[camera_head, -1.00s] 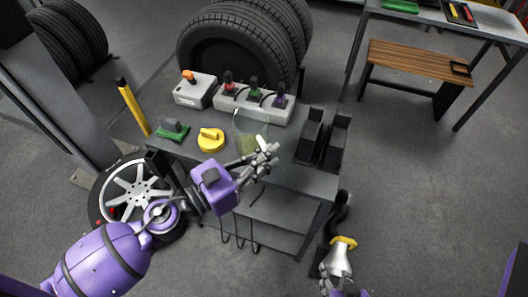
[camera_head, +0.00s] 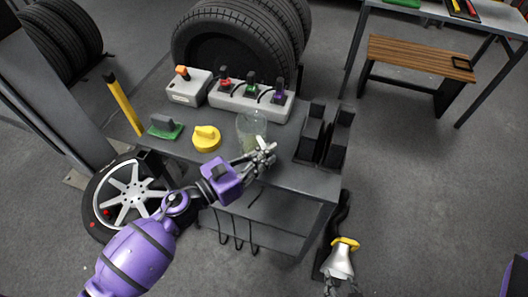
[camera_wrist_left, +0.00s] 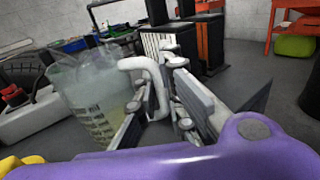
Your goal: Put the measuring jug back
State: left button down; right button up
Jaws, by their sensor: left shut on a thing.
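The clear measuring jug (camera_head: 250,126), with a yellowish-green tint low inside, is over the dark cart top in front of the grey switch box. In the left wrist view the jug (camera_wrist_left: 92,98) shows dark scale marks and a pale handle (camera_wrist_left: 150,78). My left gripper (camera_head: 262,157) is shut on the handle; the wrist view shows its fingers (camera_wrist_left: 168,95) around it. I cannot tell whether the jug's base touches the cart. My right gripper (camera_head: 341,288) shows only partly at the bottom edge, below a silver nozzle; its opening is unclear.
The cart top (camera_head: 290,178) also carries a yellow knob-like piece (camera_head: 206,138), a green-based block (camera_head: 164,127), a grey switch box (camera_head: 248,98) and black upright holders (camera_head: 323,138). A silver nozzle with a yellow ring (camera_head: 340,258) is beside the cart.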

pick_arm(q)
jog(key=shift+f, duration=0.15)
jog(key=c, duration=1.9)
grip_release()
jog(key=shift+o, duration=0.2)
jog(key=shift+r, duration=0.35)
jog(key=b+v, duration=0.3)
jog(key=v, duration=0.9)
